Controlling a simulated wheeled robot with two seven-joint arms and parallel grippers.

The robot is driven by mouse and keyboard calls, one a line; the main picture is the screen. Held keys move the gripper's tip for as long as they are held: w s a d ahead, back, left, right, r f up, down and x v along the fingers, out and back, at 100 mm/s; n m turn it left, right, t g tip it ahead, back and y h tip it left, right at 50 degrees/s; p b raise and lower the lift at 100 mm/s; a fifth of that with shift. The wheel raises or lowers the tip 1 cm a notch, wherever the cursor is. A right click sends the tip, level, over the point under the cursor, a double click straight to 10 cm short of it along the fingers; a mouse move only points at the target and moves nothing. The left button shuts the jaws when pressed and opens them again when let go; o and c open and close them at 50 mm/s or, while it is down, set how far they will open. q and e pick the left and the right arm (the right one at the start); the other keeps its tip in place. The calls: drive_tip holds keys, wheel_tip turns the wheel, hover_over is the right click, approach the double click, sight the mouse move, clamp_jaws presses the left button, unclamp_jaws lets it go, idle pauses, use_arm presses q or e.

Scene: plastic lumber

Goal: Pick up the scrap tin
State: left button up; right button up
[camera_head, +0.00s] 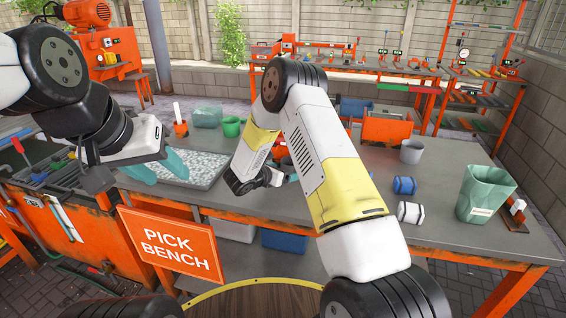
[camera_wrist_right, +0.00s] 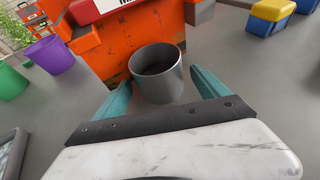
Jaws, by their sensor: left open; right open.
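A dark grey metal tin (camera_wrist_right: 157,75), open at the top, stands upright in the right wrist view. My right gripper (camera_wrist_right: 160,88) is open, with one teal finger on each side of the tin; I cannot tell whether they touch it. In the head view my right forearm hides most of that gripper and this tin. A lighter grey cup (camera_head: 411,152) stands further right on the bench, apart from both grippers. My left gripper (camera_head: 158,168) is open above the speckled tray at the left.
An orange box (camera_wrist_right: 125,40) stands close behind the tin. Green (camera_wrist_right: 12,82) and purple (camera_wrist_right: 50,55) cups stand left of it. Bare bench (camera_head: 440,235) lies in front of the rolls.

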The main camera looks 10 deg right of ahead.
drive_tip(key=shift+x, duration=0.95)
drive_tip(key=shift+c, duration=0.2)
drive_tip(key=c, duration=1.5)
drive_tip(key=shift+r, duration=0.1)
